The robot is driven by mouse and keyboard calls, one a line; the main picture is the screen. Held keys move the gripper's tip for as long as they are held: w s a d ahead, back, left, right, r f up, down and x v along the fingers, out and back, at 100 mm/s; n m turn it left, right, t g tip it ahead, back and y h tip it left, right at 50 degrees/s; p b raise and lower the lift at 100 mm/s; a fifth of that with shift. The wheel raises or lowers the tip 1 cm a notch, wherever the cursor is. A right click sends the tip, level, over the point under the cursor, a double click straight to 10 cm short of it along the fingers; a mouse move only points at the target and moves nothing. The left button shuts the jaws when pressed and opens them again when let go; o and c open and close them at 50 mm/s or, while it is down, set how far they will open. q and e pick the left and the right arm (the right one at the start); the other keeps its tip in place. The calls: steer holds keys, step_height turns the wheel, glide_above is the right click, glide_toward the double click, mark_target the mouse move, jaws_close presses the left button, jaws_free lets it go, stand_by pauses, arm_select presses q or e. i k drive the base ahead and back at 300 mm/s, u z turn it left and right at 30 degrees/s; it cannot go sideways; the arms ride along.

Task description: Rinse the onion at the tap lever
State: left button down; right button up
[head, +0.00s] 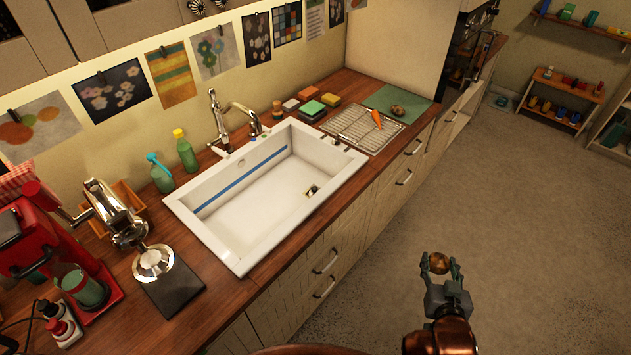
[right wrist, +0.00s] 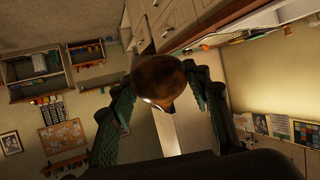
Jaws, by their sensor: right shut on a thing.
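A brown round onion (head: 439,262) is held between the fingertips of my right gripper (head: 440,268), out over the floor and well to the right of the counter front. In the right wrist view the onion (right wrist: 158,78) sits between the two fingers of the right gripper (right wrist: 160,92). The tap (head: 228,118) stands at the back edge of the white sink (head: 245,205), with a lever near its base. The sink looks empty except for its drain and a blue stripe on the back wall. My left gripper is not in view.
A wire rack with a carrot (head: 376,118) and a green mat (head: 385,95) lie right of the sink. A green bottle (head: 185,152), a steel grinder (head: 115,215) and a red machine (head: 50,240) stand to its left. The floor (head: 500,190) around the gripper is clear.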

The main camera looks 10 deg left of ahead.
mark_target(209, 146)
steer(key=k, duration=0.5)
steer(key=u, duration=0.85)
steer(key=i, duration=1)
steer(key=k, duration=1.4)
steer(key=z, duration=0.75)
steer(key=i, duration=1.65)
